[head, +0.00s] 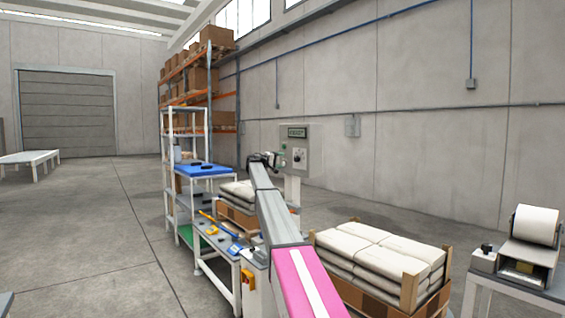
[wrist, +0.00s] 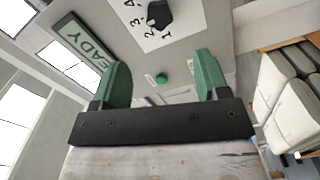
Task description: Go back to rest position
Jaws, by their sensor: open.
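My gripper (wrist: 162,72) shows in the wrist view with two green fingers spread apart and nothing between them. A grey control panel (wrist: 205,45) lies beyond the fingers, with a lit READY display (wrist: 82,50), a black numbered selector knob (wrist: 159,15) and a green button (wrist: 161,78). The button appears between the fingers, and I see no clear contact. In the head view my gripper (head: 272,158) is small and dark, just left of the control panel (head: 301,167) on its post. My arm reaches forward toward the panel.
A pallet of white sacks (head: 375,248) stands to the right of my arm, and more sacks (head: 239,192) lie behind it. A white-framed workbench (head: 216,240) with tools is on the left. A roll machine (head: 535,235) stands at far right. The left floor is mostly clear.

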